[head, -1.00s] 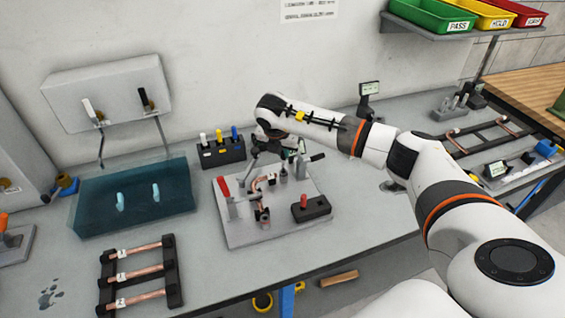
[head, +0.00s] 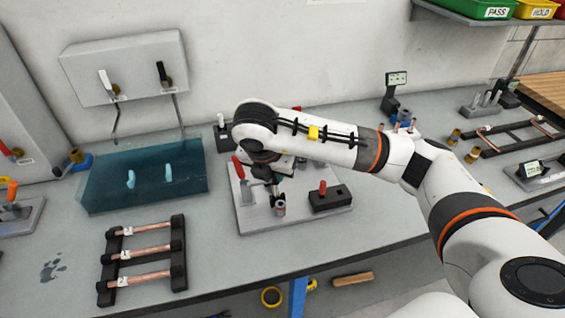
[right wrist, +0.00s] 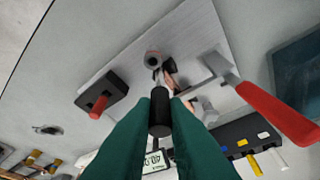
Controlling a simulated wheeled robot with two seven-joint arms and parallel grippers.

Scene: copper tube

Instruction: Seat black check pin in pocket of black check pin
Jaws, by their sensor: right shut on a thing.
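The black check pin (right wrist: 160,113) is a short dark cylinder between the green fingertips of my right gripper (right wrist: 160,128). In the head view my right gripper (head: 272,180) points down over the grey fixture plate (head: 250,217). In the right wrist view a round grey socket (right wrist: 153,58) lies just beyond the pin's end, with a gap in the picture. A black block (head: 330,198) with a red-topped pin (head: 322,187) stands to the right on the plate. I cannot tell which hole is the black pin's pocket. My left gripper is out of view.
A red clamp handle (right wrist: 280,112) and a copper tube piece (right wrist: 169,80) are close to the gripper. A dark rack with a yellow pin (right wrist: 255,165) stands behind the plate. A copper tube rack (head: 178,262) and blue tray (head: 100,190) lie left.

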